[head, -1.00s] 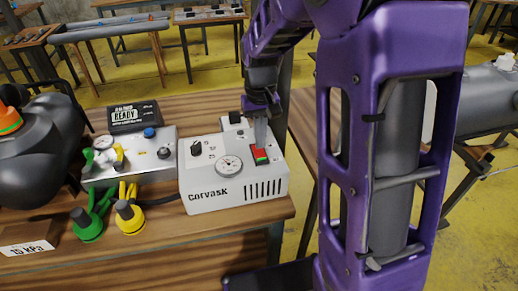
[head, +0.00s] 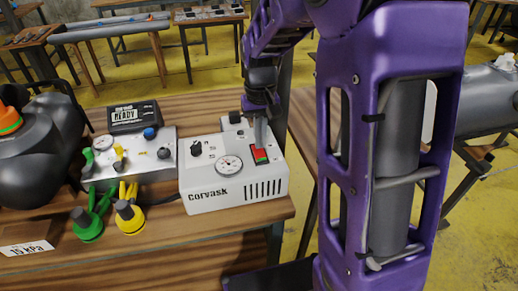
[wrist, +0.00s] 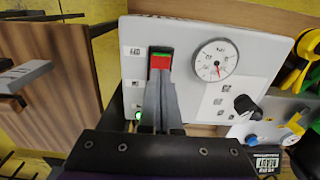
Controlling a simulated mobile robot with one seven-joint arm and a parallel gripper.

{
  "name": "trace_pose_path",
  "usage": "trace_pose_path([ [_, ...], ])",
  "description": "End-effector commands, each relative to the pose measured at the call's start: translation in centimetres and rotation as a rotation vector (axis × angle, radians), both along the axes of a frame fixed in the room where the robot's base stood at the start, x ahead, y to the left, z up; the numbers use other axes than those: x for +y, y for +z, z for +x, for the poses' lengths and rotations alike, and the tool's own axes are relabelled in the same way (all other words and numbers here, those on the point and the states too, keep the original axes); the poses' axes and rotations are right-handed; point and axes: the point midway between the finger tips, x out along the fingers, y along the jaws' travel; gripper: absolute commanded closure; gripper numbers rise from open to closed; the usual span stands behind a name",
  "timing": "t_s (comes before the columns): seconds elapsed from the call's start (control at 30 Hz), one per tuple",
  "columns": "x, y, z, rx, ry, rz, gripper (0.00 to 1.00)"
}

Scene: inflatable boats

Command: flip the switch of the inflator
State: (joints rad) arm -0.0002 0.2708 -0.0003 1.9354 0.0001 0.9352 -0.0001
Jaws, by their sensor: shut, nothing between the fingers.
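The inflator is a white box marked Corvask (head: 207,193), with a round gauge (head: 230,166) and a black knob (head: 196,148) on top. Its switch (head: 260,155) is a red rocker with some green at its edge. In the wrist view the switch (wrist: 161,54) shows in a dark frame just beyond my fingertips. My gripper (head: 261,145) is shut and empty, pointing down onto the panel. Its tips (wrist: 158,72) are at the near edge of the switch and look to touch it, but the contact is partly hidden by the fingers.
Left of the inflator stand a metal valve panel (head: 163,168), a black READY display (head: 134,115), and green (head: 87,229) and yellow (head: 130,217) hose fittings. A dark inflatable (head: 40,150) lies at far left. A 15 kPa sign (head: 27,248) stands at the bench front.

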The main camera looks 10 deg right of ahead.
Motion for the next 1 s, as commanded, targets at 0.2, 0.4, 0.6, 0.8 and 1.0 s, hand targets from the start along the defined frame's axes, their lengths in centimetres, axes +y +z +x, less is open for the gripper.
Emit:
trace_pose_path([
  [0.2, 0.0, -0.4, 0.0, 0.001, 0.000, 0.000, 1.00],
  [0.4, 0.0, -0.7, 0.0, 0.001, 0.000, 0.000, 1.00],
  [0.6, 0.0, -1.0, 0.0, 0.001, 0.000, 0.000, 1.00],
  [0.8, 0.0, -1.3, 0.0, 0.001, 0.000, 0.000, 1.00],
  [1.0, 0.0, -1.6, 0.0, 0.001, 0.000, 0.000, 1.00],
])
